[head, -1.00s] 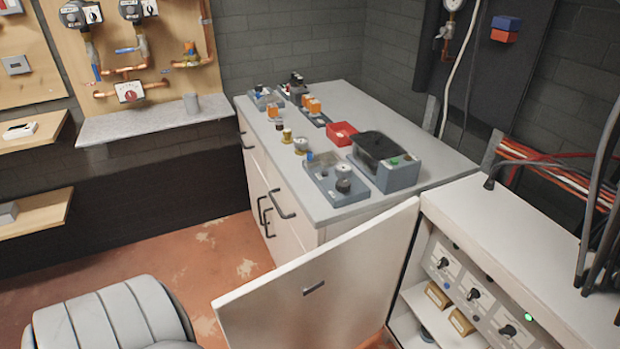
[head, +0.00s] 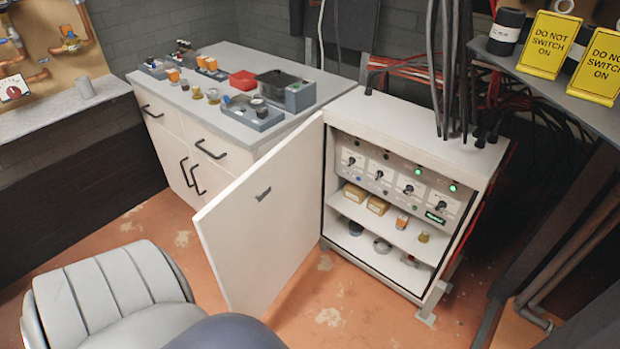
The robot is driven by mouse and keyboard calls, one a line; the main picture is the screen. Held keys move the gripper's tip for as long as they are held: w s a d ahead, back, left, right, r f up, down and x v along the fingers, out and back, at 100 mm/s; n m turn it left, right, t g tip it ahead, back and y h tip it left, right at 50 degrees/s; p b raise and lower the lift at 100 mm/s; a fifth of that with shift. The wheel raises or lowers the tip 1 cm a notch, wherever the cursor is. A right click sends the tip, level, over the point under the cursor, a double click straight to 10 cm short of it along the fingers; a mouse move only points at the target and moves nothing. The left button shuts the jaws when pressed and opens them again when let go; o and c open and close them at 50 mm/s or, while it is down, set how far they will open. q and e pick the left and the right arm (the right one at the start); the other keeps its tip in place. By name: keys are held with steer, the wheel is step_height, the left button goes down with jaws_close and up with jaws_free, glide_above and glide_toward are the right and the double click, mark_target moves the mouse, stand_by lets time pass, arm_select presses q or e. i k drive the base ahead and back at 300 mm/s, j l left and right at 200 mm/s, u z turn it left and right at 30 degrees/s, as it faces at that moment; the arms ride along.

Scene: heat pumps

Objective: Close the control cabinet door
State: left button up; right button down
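The control cabinet (head: 415,127) is a white box standing on the floor right of centre. Its door (head: 262,222) is wide open, hinged at the cabinet's left front edge and swung out toward me. Inside, the cabinet shows a panel with several rotary switches (head: 408,190) and green lights, above a shelf (head: 390,228) with small boxes. Neither of my grippers is in view.
A grey-topped workbench (head: 235,110) with parts on it stands behind the door. A grey padded seat (head: 105,295) is at the lower left. Yellow signs (head: 549,45) stand on a shelf at the right. Cables (head: 447,70) rise from the cabinet top. Floor before the cabinet is clear.

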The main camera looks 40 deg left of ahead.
mark_target(253, 249)
steer(key=j+z, duration=0.1)
steer(key=j, duration=0.4)
steer(key=k+j, duration=0.1)
steer(key=j, duration=0.4)
steer(key=j+z, duration=0.15)
steer(key=j, duration=0.35)
steer(key=k+j+z, duration=0.1)
steer(key=j, duration=0.35)
steer(key=k+j, duration=0.1)
steer(key=j, duration=0.35)
steer(key=k+j, duration=0.1)
steer(key=j, duration=0.35)
steer(key=k+j, duration=0.1)
steer(key=j, duration=0.4)
steer(key=k+j, duration=0.1)
steer(key=j, duration=0.35)
steer(key=k+j+z, duration=0.1)
steer(key=k+j, duration=0.6)
